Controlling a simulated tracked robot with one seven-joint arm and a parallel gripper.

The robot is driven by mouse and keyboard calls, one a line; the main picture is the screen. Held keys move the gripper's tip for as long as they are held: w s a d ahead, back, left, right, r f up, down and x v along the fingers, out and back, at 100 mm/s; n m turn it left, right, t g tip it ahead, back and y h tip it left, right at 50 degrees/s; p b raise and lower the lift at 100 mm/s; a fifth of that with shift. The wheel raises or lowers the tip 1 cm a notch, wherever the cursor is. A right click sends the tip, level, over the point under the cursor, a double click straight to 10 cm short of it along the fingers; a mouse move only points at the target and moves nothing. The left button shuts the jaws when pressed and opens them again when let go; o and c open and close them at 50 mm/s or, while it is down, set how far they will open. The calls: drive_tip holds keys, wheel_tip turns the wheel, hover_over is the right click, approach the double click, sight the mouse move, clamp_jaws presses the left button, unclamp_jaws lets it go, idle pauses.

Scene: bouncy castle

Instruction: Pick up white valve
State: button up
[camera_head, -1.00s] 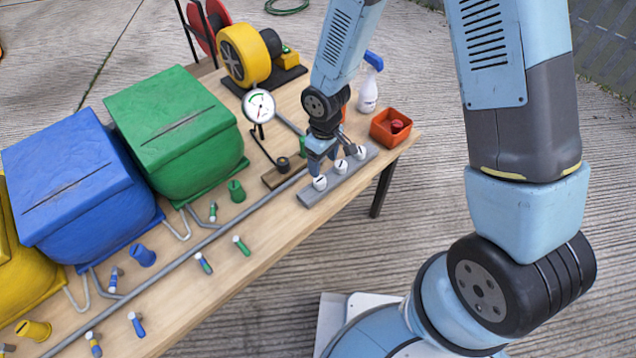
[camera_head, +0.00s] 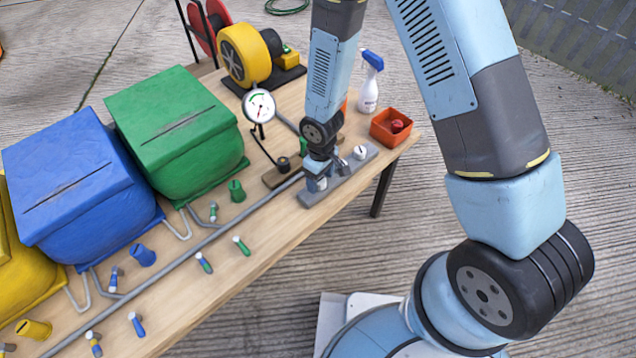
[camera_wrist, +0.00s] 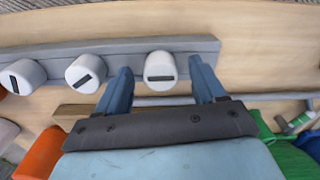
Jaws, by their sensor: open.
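Three white valves with dark slots stand in a row on a grey bar (camera_wrist: 115,55). In the wrist view, the right-hand valve (camera_wrist: 160,69) lies between the open fingers of my gripper (camera_wrist: 161,75), with a gap on each side. The middle valve (camera_wrist: 86,73) is just left of the left finger, and another valve (camera_wrist: 22,77) stands farther left. In the head view, my gripper (camera_head: 325,180) is low over the left end of the bar (camera_head: 345,182). It largely hides the valves there; the far right valve (camera_head: 360,152) is clear.
A gauge (camera_head: 259,106) and a green bag-like container (camera_head: 175,130) are to the left. Small blue and green valves dot the table (camera_head: 270,228); its near edge is free.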

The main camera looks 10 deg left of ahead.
drive_tip(key=c, duration=1.1)
drive_tip(key=shift+r, duration=0.1)
drive_tip(key=shift+c, duration=0.2)
